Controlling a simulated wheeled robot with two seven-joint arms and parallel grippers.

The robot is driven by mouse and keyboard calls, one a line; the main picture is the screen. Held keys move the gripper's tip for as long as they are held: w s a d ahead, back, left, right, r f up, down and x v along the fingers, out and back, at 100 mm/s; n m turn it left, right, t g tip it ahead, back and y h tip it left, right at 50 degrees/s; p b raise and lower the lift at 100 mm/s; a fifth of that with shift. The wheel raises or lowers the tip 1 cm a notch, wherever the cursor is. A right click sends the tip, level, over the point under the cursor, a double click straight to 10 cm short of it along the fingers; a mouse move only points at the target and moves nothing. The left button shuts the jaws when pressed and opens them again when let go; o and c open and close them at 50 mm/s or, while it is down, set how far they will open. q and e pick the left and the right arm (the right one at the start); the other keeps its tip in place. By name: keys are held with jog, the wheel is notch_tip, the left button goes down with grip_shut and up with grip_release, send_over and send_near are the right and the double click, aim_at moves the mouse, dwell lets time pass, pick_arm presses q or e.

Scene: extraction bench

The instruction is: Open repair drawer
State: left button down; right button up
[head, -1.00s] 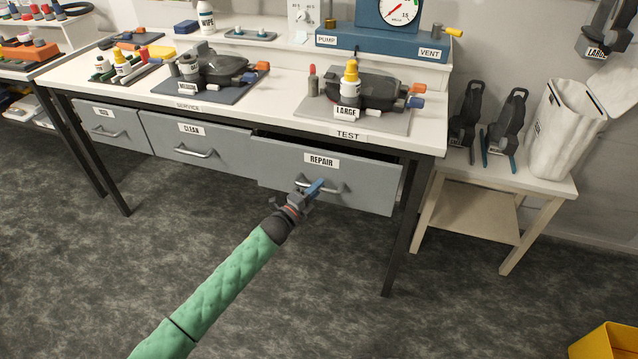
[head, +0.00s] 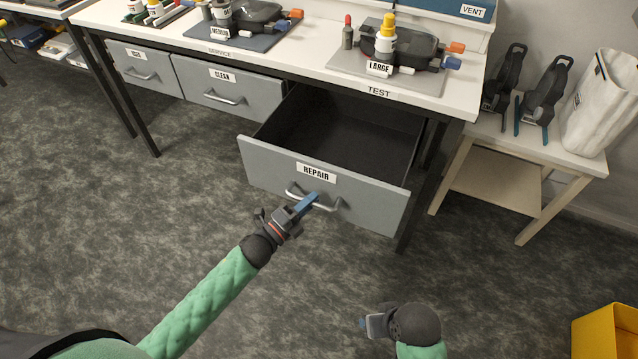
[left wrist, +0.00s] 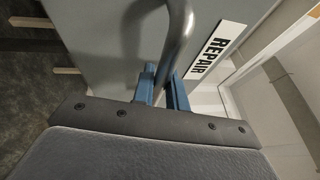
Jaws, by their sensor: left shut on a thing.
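The repair drawer (head: 262,165) is grey with a REPAIR label and stands well pulled out below the bench. Its dark inside shows and looks empty. Its curved metal handle (head: 330,206) is on the front. My left gripper (head: 308,203) is shut on the handle. In the left wrist view the two blue fingers (left wrist: 163,92) are on either side of the handle bar (left wrist: 178,40), beside the REPAIR label. My right gripper (head: 364,324) is low in the head view, away from the drawer; its fingers are too small to judge.
The bench top (head: 300,62) carries bottles and units above the drawer. The CLEAN drawer (head: 255,98) beside it is shut. A bench leg (head: 412,215) is close to the drawer's right side. A small side table (head: 540,160) is at right, a yellow bin (head: 605,340) at lower right.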

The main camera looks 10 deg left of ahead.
pick_arm(q)
jog(key=shift+s+a, duration=0.25)
jog(key=shift+s, duration=0.55)
jog(key=shift+s+a, duration=0.25)
jog(key=shift+s, duration=0.5)
jog(key=shift+s+a, duration=0.25)
jog(key=shift+s, duration=0.55)
jog(key=c, duration=1.4)
grip_release()
jog(key=shift+a+f, duration=0.1)
